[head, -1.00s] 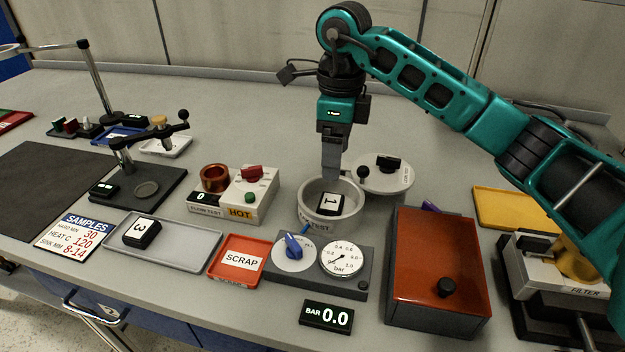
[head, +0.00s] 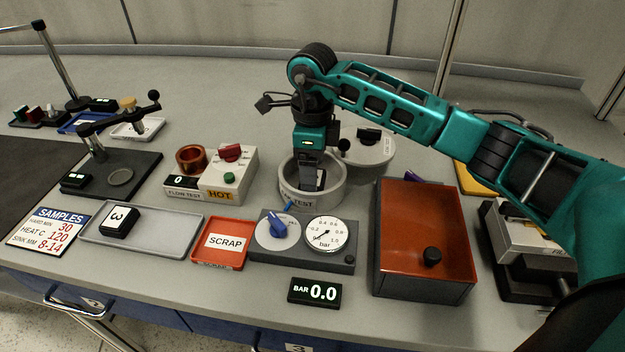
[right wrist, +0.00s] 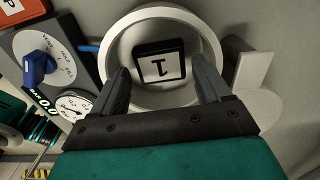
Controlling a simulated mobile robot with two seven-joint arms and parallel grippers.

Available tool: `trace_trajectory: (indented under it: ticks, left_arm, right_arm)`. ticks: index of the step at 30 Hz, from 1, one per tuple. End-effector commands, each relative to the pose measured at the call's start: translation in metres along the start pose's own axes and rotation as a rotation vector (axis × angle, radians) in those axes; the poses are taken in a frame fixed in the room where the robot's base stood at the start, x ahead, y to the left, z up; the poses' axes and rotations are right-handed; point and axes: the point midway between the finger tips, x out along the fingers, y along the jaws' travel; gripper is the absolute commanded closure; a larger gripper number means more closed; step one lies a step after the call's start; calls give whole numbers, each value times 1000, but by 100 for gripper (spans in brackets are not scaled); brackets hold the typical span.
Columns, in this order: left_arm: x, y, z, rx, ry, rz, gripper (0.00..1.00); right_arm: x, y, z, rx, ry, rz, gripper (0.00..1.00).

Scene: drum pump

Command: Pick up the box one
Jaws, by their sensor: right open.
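Box one, a small black box with a white label marked 1 (right wrist: 160,66), lies inside the round grey test pot (head: 313,200). In the head view box one (head: 321,178) is partly hidden behind my right gripper (head: 309,182). My right gripper points down into the pot. In the right wrist view its two fingers (right wrist: 163,88) are apart, one towards each side of the box, with nothing between them; I cannot tell how deep the tips are beside it. My left gripper is not in view.
The pot's round lid (head: 368,148) rests behind it. A gauge panel (head: 303,248) with a blue knob stands in front. The orange-topped case (head: 424,235) stands to the right. Box three (head: 120,221) lies in a grey tray (head: 172,232), beside the red scrap tray (head: 221,255).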

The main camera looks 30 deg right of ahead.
Motion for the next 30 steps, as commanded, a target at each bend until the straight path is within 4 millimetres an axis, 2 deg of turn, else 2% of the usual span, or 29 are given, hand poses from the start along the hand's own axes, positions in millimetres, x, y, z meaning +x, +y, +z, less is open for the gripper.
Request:
trace_trajectory:
  ticks: [4, 12, 26, 30]
  left_arm:
    - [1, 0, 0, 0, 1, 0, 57]
    - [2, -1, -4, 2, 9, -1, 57]
    - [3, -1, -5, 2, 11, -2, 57]
    - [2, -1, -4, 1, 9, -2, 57]
  right_arm:
    - [17, 0, 0, 2, 0, 1, 23]
    - [20, 0, 0, 1, -1, -2, 23]
    - [19, 0, 0, 1, -1, -1, 67]
    - [19, 0, 0, 1, -1, -2, 68]
